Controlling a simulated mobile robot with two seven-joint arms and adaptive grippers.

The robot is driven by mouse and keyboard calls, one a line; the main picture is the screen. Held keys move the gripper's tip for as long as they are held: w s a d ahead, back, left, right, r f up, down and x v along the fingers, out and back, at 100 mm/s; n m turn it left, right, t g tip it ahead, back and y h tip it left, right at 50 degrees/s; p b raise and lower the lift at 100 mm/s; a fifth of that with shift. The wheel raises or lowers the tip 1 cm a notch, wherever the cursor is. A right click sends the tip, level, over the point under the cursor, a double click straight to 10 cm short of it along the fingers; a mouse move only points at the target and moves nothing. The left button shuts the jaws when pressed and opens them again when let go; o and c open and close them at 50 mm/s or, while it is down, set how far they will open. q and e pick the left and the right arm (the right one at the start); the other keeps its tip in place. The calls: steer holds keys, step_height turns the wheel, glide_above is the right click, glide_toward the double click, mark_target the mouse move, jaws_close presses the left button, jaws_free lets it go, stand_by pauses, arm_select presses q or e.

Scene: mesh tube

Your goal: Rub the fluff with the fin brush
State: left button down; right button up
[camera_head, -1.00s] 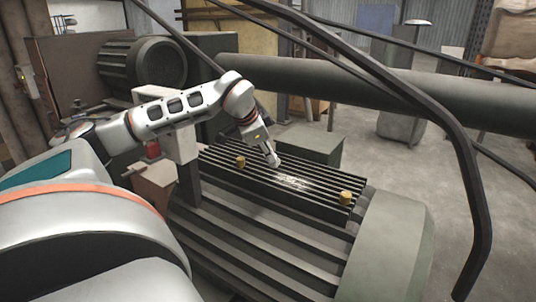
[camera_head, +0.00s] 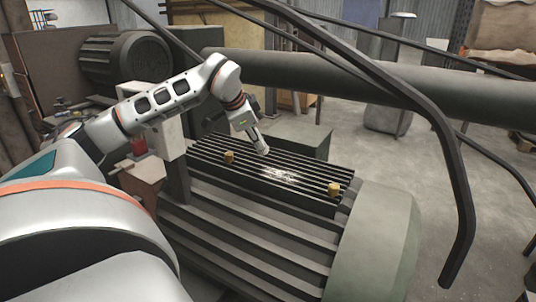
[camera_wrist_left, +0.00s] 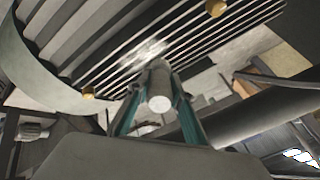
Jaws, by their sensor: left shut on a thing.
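The fluff (camera_head: 278,176) is a pale, whitish patch spread over the dark cooling fins (camera_head: 225,160) of the motor housing. It also shows in the wrist view (camera_wrist_left: 147,50), beyond the brush. My left gripper (camera_head: 251,130) is shut on the fin brush (camera_head: 261,146), a pale grey cylinder. In the wrist view the brush (camera_wrist_left: 159,88) sits between the two teal-sided fingers, its round end towards the camera. Its working end points down at the fins, just behind the fluff in the head view. I cannot tell whether it touches them. My right gripper is not in view.
Two brass-coloured knobs, one left (camera_head: 229,157) and one right (camera_head: 334,189), stand up from the finned panel on either side of the fluff. A thick grey pipe (camera_head: 350,85) and a bent dark bar (camera_head: 455,180) cross above and to the right.

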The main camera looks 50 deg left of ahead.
arm_select(q)
steer(key=w+d+r+m+p, duration=0.3)
steer(key=d+r+m+p, duration=0.1)
steer(key=d+m+p, duration=0.45)
steer(key=shift+a+f+b, duration=0.2)
steer(key=shift+f+b, duration=0.75)
steer(key=shift+f, duration=0.5)
steer(key=shift+a+f+b, duration=0.15)
steer(key=shift+f+b, duration=0.8)
steer(key=shift+f, duration=0.45)
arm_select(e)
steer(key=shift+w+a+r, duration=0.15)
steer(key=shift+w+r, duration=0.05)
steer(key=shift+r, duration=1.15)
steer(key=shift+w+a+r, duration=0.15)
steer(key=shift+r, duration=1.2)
